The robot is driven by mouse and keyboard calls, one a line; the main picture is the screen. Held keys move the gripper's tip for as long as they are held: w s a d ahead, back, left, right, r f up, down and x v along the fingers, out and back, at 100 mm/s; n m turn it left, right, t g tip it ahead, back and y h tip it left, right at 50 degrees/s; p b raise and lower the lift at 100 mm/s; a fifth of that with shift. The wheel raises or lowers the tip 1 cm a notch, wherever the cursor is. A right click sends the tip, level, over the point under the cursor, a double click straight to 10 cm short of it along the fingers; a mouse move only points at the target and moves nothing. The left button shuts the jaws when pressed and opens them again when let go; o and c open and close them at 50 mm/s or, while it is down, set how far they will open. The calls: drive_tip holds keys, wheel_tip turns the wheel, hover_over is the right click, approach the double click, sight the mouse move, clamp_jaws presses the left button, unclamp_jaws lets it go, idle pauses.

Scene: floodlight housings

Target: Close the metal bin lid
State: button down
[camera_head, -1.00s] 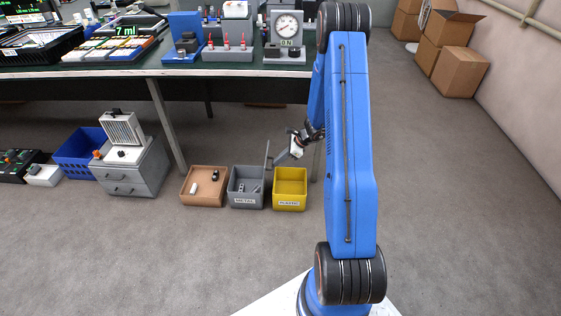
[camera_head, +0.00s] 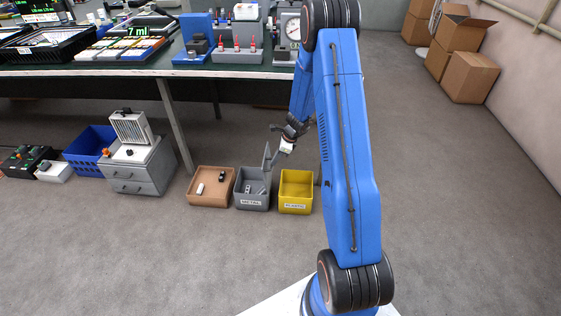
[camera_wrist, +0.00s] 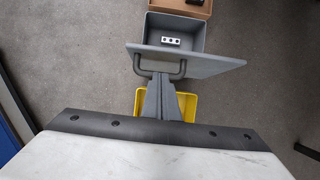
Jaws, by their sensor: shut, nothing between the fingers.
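The metal bin (camera_head: 252,201) is a grey box labelled METAL on the floor, with small metal parts inside. Its grey lid (camera_head: 266,160) stands open, upright on the bin's right side. In the wrist view the lid (camera_wrist: 205,64) shows edge-on with a dark handle (camera_wrist: 160,70), and the bin (camera_wrist: 172,30) lies beyond it, with a light part inside. My gripper (camera_head: 276,158) is beside the lid, on its right. In the wrist view the shut fingers of my gripper (camera_wrist: 158,82) are at the handle; I cannot tell whether they touch it.
A yellow bin (camera_head: 296,194) stands right of the metal bin, below my gripper. A brown tray (camera_head: 210,197) stands to its left. A grey drawer unit (camera_head: 137,172) and a blue basket (camera_head: 92,151) are farther left. The table (camera_head: 120,77) is behind. Floor in front is clear.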

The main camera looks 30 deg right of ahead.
drive_tip(key=shift+w+a+r+g+h, duration=0.15)
drive_tip(key=shift+w+a+h, duration=0.15)
drive_tip(key=shift+a, duration=0.2)
drive_tip(key=shift+w+a+g+h, duration=0.2)
drive_tip(key=shift+w+a, duration=0.1)
drive_tip(key=shift+a, duration=0.15)
drive_tip(key=shift+w+a+f+g+h, duration=0.95)
drive_tip(key=shift+w+a+f, duration=0.7)
drive_tip(key=shift+w+a, duration=2.65)
drive_tip(key=w+a+f, duration=0.3)
drive_tip(key=a+f, duration=0.5)
drive_tip(key=f, duration=0.2)
drive_tip(key=shift+a+f, duration=0.2)
drive_tip(key=shift+f, duration=0.15)
drive_tip(key=shift+h, duration=0.25)
